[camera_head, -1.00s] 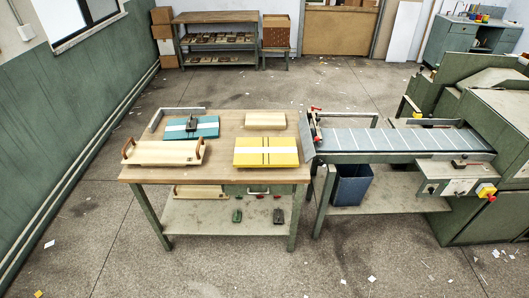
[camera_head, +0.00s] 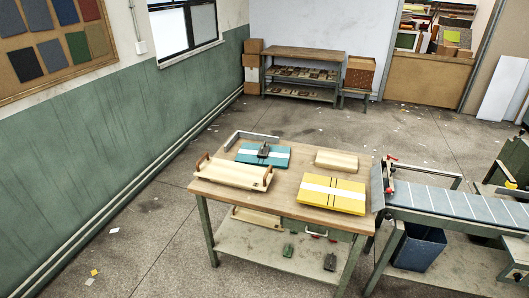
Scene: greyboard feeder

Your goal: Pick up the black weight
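A small dark weight (camera_head: 264,150) rests on the teal stack with a white band (camera_head: 249,155) at the back left of the wooden table (camera_head: 285,200). Another small black weight-like block (camera_head: 330,262) sits on the table's lower shelf at the right. A green one (camera_head: 288,250) sits to its left on that shelf. From here I cannot tell more of their shape. Neither of my grippers is in view.
On the tabletop are a wooden tray with handles (camera_head: 233,173), a yellow stack (camera_head: 347,197) and a pale wooden block (camera_head: 337,160). A conveyor (camera_head: 450,204) adjoins the table's right, with a blue bin (camera_head: 420,248) below.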

